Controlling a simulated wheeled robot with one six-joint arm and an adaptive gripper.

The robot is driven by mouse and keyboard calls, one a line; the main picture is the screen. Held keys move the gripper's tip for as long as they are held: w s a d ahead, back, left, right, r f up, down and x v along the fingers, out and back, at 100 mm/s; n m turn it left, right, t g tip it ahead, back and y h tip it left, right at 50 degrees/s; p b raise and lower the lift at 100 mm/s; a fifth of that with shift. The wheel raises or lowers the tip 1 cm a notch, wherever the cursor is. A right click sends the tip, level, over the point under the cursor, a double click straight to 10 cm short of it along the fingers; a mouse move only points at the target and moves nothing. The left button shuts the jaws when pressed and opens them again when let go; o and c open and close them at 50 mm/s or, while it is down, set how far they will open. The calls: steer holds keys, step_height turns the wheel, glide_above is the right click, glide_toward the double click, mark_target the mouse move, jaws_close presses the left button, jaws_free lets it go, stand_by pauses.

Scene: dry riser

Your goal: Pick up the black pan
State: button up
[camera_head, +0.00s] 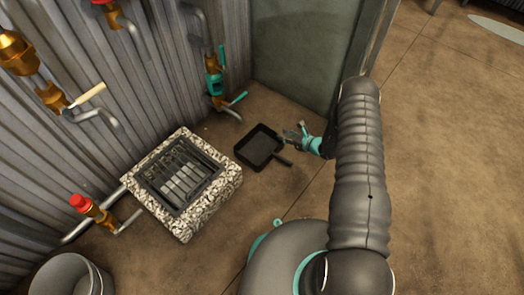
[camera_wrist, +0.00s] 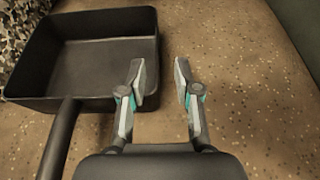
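The black pan (camera_head: 260,146) is square and deep-sided and sits on the brown floor beside a stone-rimmed grate. In the head view its handle (camera_head: 284,162) points toward the lower right. In the wrist view the pan (camera_wrist: 95,52) fills the upper left, and its handle (camera_wrist: 62,137) runs down to the bottom edge. My gripper (camera_head: 293,133) is close to the pan's right side in the head view. In the wrist view my gripper (camera_wrist: 160,80) is open, with its fingers apart and bare floor between them. The left finger overlaps the pan's right edge in the picture; I cannot tell whether they touch.
A stone-rimmed block with a metal grate (camera_head: 230,178) stands left of the pan. Pipes with valves (camera_head: 213,85) run along the corrugated wall. A grey-green panel (camera_head: 300,50) stands behind the pan. A bucket (camera_head: 68,275) is at the lower left. Floor at the right is clear.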

mark_target(274, 132)
steer(key=shift+x, duration=2.95)
steer(key=shift+s+a+r, duration=0.1)
steer(key=shift+a, duration=0.1)
jaws_close()
